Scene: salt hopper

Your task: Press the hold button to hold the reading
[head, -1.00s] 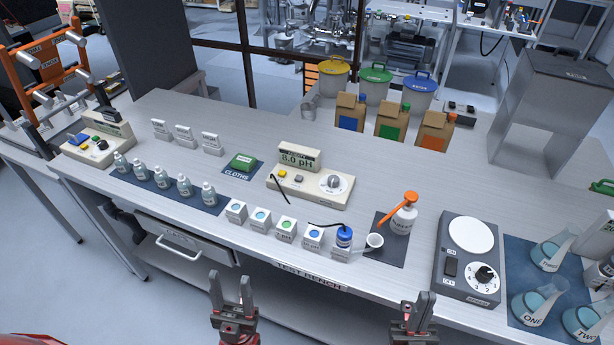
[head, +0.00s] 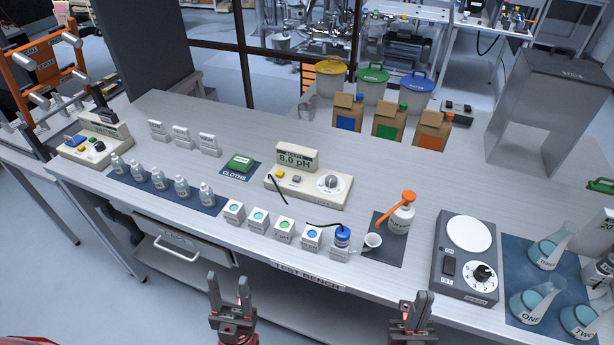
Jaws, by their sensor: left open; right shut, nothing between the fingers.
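The acidity meter (head: 310,188) stands mid-bench, a beige box with a raised display (head: 297,158) reading 8.0 pH. Its sloped face has a yellow button (head: 280,174), a grey button (head: 295,179) and a round knob (head: 331,181). The button labels are too small to read. A black cable runs from its left front. My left gripper (head: 229,289) is open and empty in front of the bench's front edge, below and nearer than the meter. My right gripper (head: 411,306) is shut and empty, also in front of the bench edge, further right.
A green cloth pack (head: 240,162) lies left of the meter.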

